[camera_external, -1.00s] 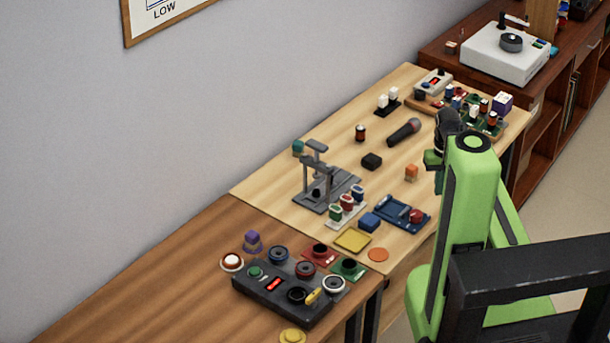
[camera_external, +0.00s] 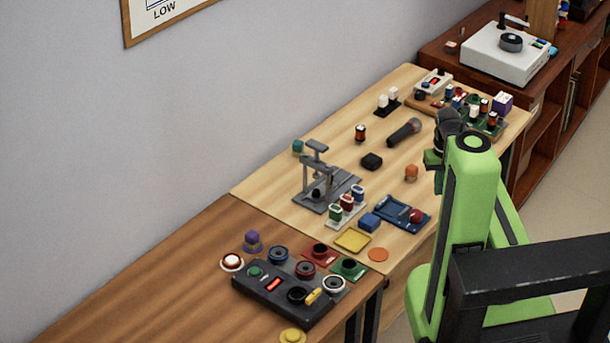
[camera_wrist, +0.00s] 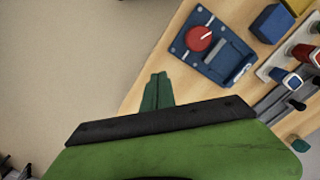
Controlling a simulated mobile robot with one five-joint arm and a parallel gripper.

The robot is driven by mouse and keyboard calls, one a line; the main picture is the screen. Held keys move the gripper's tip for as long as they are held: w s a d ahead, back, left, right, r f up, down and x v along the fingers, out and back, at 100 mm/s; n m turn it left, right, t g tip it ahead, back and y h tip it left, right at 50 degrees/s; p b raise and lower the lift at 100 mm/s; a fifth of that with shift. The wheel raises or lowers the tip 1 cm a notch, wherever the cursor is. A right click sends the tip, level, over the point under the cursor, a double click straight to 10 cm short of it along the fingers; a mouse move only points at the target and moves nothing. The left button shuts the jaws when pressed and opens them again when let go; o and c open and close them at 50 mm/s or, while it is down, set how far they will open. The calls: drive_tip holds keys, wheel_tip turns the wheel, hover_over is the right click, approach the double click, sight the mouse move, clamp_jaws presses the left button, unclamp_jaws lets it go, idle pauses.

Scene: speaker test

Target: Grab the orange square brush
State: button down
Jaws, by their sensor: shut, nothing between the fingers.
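A small orange block-like thing (camera_external: 411,172), which seems to be the orange square brush, sits on the light wooden table in the outside view, left of my arm. It is too small to make out bristles, and it does not show in the wrist view. My gripper (camera_external: 433,160) is beside the table's right edge, apart from the orange thing and partly hidden by my arm. In the wrist view, my green gripper fingers (camera_wrist: 157,92) are together, with nothing between them, near the table edge.
A blue tray (camera_external: 388,211) with a red round part lies nearer the camera; the tray also shows in the wrist view (camera_wrist: 183,50). A black block (camera_external: 371,161) and a microphone (camera_external: 404,132) lie beyond the orange thing. A grey press (camera_external: 318,178) stands to the left.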

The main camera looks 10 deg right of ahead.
drive_tip(key=c, duration=2.1)
unclamp_jaws()
drive_tip(key=o, duration=1.1)
drive_tip(key=shift+o, duration=0.2)
drive_tip(key=n+p, duration=0.8)
drive_tip(key=p, duration=0.3)
approach(413, 166)
wheel_tip(413, 166, down, 7)
drive_tip(key=b, duration=1.3)
drive_tip(key=shift+r, duration=0.2)
